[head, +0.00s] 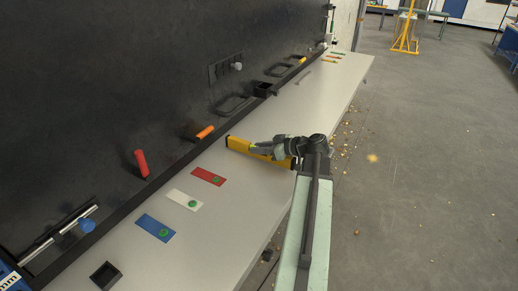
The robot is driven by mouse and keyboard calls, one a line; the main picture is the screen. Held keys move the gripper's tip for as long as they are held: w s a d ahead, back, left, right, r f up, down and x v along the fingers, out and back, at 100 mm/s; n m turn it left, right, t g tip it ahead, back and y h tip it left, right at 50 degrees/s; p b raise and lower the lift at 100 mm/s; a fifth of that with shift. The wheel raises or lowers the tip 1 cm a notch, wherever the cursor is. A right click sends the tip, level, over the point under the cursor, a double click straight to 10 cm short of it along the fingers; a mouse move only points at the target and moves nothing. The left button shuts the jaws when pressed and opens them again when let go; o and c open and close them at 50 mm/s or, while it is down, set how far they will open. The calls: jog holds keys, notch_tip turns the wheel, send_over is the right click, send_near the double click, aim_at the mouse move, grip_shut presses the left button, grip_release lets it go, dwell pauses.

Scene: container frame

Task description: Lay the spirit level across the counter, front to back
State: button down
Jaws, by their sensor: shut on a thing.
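The yellow spirit level (239,144) shows in the head view at the middle of the pale grey counter (190,235). It spans much of the counter's width, from near the back rail towards the front edge. My gripper (266,149) is shut on the level around its middle and front part. The gripper and wrist hide part of the level. I cannot tell whether the level touches the counter or hangs just above it.
A small black box (105,276) stands at the near end. Tools, including a red handle (141,163), line the dark back wall. The counter beyond the level is mostly clear.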

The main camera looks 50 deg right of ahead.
jog(key=shift+f+b, duration=0.55)
jog(key=c, duration=1.1)
grip_release()
jog(key=shift+c, duration=0.2)
jog(key=p+v, duration=0.2)
jog(key=v, duration=0.4)
jog(key=shift+s+d+r+p, duration=0.1)
jog(key=shift+s+r+p, duration=0.1)
jog(key=shift+s+p, duration=0.15)
jog(key=shift+s+d+r, duration=0.1)
jog(key=shift+s+d, duration=0.05)
jog(key=shift+s, duration=0.35)
